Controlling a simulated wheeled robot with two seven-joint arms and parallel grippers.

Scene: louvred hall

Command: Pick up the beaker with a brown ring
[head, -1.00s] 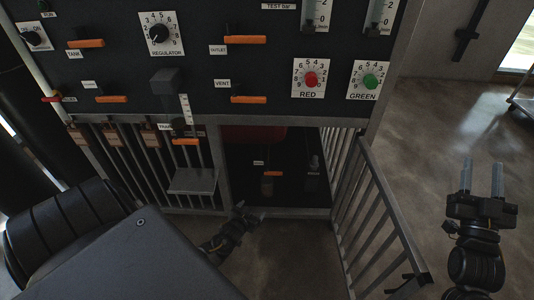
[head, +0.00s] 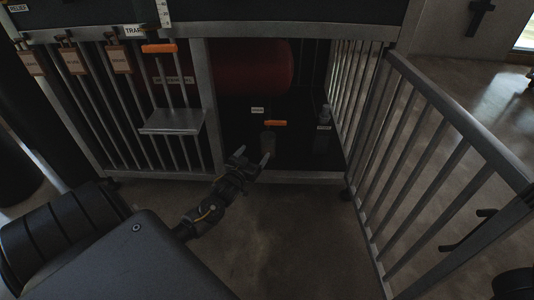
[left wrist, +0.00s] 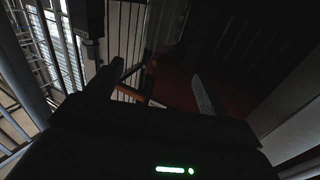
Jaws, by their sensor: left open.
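No beaker with a brown ring can be made out in either view; the inside of the cabinet is very dark. My left gripper (head: 254,157) is open and empty at the front sill of the open cabinet bay. A dark grey upright shape (head: 322,142) stands farther right inside the bay. I cannot tell what either shape is.
A barred gate (head: 432,150) stands swung open to the right of the bay. Fixed bars (head: 128,140) and a small metal shelf (head: 172,122) are on the left. A dark red tank (head: 255,68) hangs above inside. The floor (head: 300,235) in front is clear.

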